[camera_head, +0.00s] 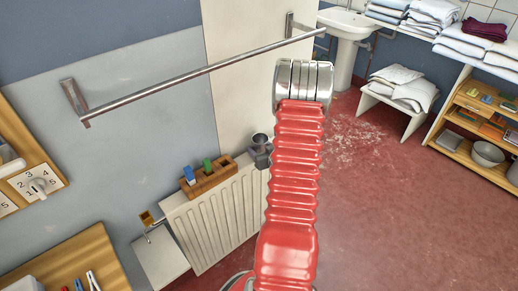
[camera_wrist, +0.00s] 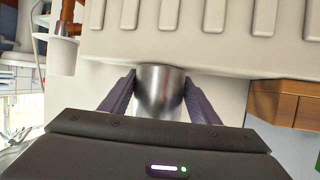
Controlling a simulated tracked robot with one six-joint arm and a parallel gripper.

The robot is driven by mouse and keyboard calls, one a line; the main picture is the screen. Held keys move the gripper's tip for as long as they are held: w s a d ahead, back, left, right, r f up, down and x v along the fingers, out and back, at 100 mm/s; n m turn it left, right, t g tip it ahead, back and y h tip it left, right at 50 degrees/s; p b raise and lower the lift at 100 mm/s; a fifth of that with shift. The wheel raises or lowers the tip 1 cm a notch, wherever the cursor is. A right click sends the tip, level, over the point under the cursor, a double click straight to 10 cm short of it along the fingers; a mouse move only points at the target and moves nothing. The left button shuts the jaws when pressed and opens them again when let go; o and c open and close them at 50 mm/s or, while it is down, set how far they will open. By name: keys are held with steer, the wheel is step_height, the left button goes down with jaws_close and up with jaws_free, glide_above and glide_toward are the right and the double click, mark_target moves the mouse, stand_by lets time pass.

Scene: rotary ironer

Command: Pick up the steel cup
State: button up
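The steel cup (camera_head: 260,140) stands at the right end of the radiator top in the head view, beside the wooden box. In the wrist view the shiny grey cup (camera_wrist: 160,92) is between the two dark fingers of my gripper (camera_wrist: 160,82). One finger is on each side of it, with the tips close to its sides. I cannot tell whether they touch it. In the head view my gripper (camera_head: 262,157) shows as a small dark part at the cup, mostly hidden behind my red arm.
The white radiator (camera_head: 215,222) stands along the wall. A wooden box (camera_head: 207,180) with blue and green items sits on it, left of the cup. A metal rail (camera_head: 200,73) runs above. A low bench (camera_head: 390,112) with folded linen is farther right. The red floor (camera_head: 400,220) is open.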

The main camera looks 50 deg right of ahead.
steer(key=c, duration=0.7)
steer(key=shift+o, duration=0.2)
step_height(320, 180, up, 10)
stand_by(0.4)
stand_by(0.5)
